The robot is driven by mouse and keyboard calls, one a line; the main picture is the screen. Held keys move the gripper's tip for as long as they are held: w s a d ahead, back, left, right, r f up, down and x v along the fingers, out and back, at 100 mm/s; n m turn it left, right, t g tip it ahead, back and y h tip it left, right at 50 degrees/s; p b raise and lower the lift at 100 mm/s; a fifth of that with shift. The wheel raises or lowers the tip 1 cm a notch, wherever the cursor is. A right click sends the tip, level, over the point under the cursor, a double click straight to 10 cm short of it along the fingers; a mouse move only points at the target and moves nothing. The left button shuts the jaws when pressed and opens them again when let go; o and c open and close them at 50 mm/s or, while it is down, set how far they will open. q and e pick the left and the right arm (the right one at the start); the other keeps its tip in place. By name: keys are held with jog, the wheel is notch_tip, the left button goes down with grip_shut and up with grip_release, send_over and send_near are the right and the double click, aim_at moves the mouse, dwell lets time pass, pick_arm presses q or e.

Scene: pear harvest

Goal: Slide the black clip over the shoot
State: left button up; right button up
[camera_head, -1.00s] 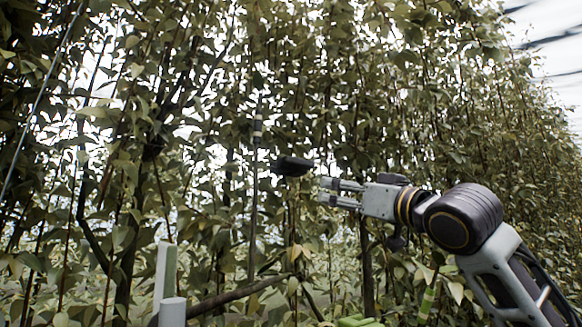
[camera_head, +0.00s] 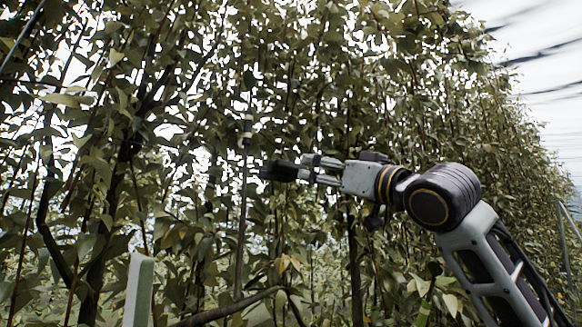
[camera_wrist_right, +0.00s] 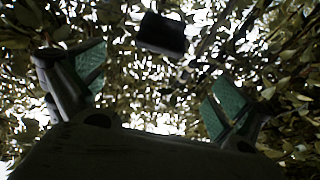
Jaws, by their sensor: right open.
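The black clip (camera_head: 280,170) hangs in front of the foliage, just left of my right gripper's fingertips in the head view. My right gripper (camera_head: 312,169) points left at it, with its fingers apart. In the right wrist view, the clip (camera_wrist_right: 162,34) shows beyond and between the open green-padded fingers (camera_wrist_right: 160,85); they are not closed on it. A thin upright shoot (camera_head: 242,205) with a pale-and-dark banded piece (camera_head: 247,130) stands left of the clip, with a gap between them in the picture. My left gripper is out of view.
Dense leaves and thin stems (camera_head: 400,120) fill the space behind and around the gripper. A darker trunk (camera_head: 105,220) stands at the left. A bent branch (camera_head: 235,304) crosses low, near the shoot's foot.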

aim_at(294, 167)
jog(key=p+x, duration=0.5)
jog(key=x, duration=0.7)
jog(key=shift+w+a+r, duration=0.1)
jog(key=shift+w+a, duration=0.05)
jog(key=shift+w+a+r, duration=0.2)
jog(key=shift+w+a, duration=0.2)
jog(key=shift+w, duration=0.15)
